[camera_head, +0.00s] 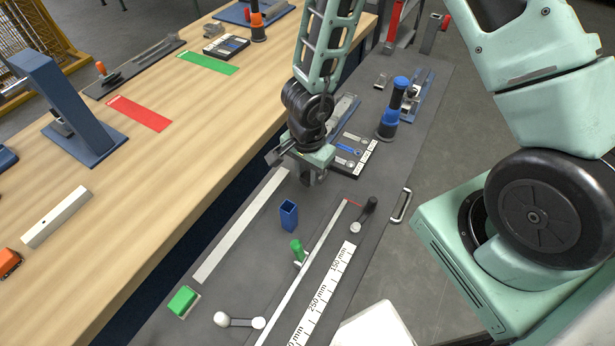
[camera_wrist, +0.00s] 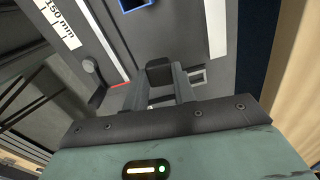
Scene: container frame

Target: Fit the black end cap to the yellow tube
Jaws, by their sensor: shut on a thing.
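My gripper (camera_head: 314,180) is low over the dark grey work board, behind the upright blue square tube (camera_head: 288,215). In the wrist view, my gripper (camera_wrist: 159,84) is shut on a small black block (camera_wrist: 158,68), which looks like the black end cap. The block sits between the fingertips. In the head view the cap cannot be made out against the dark gripper. I see no yellow tube in either view. The blue tube stands apart from my gripper, and its open top faces up. Its edge shows at the top of the wrist view (camera_wrist: 135,5).
A ruler strip (camera_head: 328,290), a dark-knobbed lever (camera_head: 370,204), a white-knobbed lever (camera_head: 222,319), a green clamp (camera_head: 297,250) and a green block (camera_head: 182,300) are on the board. A blue-and-black post (camera_head: 389,123) stands behind. The wooden table (camera_head: 215,150) is at left.

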